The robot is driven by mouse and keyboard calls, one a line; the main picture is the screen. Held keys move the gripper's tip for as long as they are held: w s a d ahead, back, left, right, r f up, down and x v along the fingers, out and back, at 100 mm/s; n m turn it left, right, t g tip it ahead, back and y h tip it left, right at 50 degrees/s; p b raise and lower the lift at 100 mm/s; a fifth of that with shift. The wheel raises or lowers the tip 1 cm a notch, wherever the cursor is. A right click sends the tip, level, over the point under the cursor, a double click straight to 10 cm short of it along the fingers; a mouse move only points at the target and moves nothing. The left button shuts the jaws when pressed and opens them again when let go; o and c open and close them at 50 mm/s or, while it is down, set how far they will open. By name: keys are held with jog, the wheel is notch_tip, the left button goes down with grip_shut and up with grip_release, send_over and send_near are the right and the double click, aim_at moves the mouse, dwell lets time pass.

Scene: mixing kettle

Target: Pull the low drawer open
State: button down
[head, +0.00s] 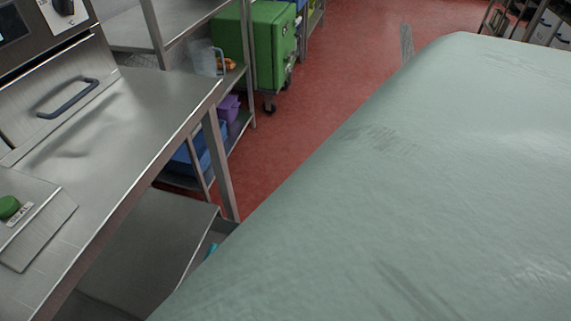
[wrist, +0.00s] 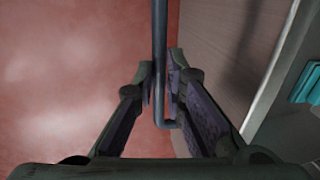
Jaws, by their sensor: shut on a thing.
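In the wrist view, my gripper (wrist: 161,82) is shut on a dark metal bar handle (wrist: 160,35), with one finger on each side. The bar runs up the picture and bends right just below the fingertips, towards a flat grey-brown panel. This panel looks like the low drawer's front (wrist: 218,55). A pale edge borders it on the right. Beyond that edge a teal thing (wrist: 306,84) shows, seemingly inside the drawer. How far the drawer stands out cannot be told. In the head view, my gripper and the handle are hidden.
Behind are a rack with purple and blue bins and a green wheeled cart (head: 270,45). Red floor (head: 330,80) lies open beyond, and left of the handle in the wrist view.

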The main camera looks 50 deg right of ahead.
jog(key=shift+s+d, duration=0.15)
jog(key=shift+s, duration=0.3)
jog(key=c, duration=1.7)
grip_release()
jog(key=shift+o, duration=0.2)
notch_tip(320, 180, up, 12)
jog(key=s, duration=0.2)
jog(key=shift+d, duration=0.4)
jog(key=shift+f, duration=0.15)
jog(key=shift+s, duration=0.15)
